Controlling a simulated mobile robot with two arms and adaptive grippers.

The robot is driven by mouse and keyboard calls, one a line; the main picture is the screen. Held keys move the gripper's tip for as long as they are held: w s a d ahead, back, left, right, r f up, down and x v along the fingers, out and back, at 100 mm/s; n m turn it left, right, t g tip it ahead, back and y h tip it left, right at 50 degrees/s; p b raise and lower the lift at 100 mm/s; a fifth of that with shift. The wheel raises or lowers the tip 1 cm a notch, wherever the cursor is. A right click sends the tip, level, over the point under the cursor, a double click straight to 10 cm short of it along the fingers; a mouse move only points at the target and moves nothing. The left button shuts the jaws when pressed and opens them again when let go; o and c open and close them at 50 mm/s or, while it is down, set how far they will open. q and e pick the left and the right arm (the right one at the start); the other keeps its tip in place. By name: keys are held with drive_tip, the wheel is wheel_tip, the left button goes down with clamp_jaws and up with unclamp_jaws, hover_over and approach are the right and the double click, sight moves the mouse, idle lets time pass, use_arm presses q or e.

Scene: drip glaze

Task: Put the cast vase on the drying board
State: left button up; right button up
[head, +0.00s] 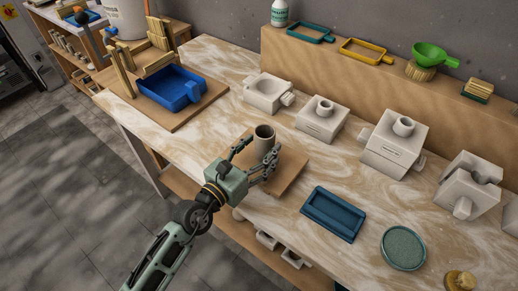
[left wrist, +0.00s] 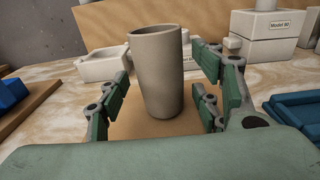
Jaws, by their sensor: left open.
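The cast vase (head: 264,141) is a plain grey-beige tapered cup shape. It stands upright on a flat brown board (head: 292,172), which looks like the drying board, on the workbench. My left gripper (head: 257,160) is at the vase, with its fingers on either side. In the left wrist view the vase (left wrist: 158,80) stands between the open fingers (left wrist: 160,105), with a gap visible on both sides. The board (left wrist: 125,122) shows under and around it. My right gripper is in neither view.
White plaster moulds (head: 322,120) stand along the back of the marbled bench. A dark blue tray (head: 333,214) and a round green dish (head: 403,248) lie to the right. A bright blue basin (head: 172,88) sits at the left. Bare bench lies left of the board.

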use_arm(q)
drive_tip(key=shift+r, duration=0.25)
drive_tip(key=b+v, duration=0.1)
drive_tip(key=v, duration=0.9)
drive_tip(key=shift+s+a+f, duration=0.2)
drive_tip(key=shift+s, duration=0.05)
drive_tip(key=shift+s+a+r+b, duration=0.2)
drive_tip(key=shift+s+a+b, duration=0.15)
drive_tip(key=shift+s, duration=0.2)
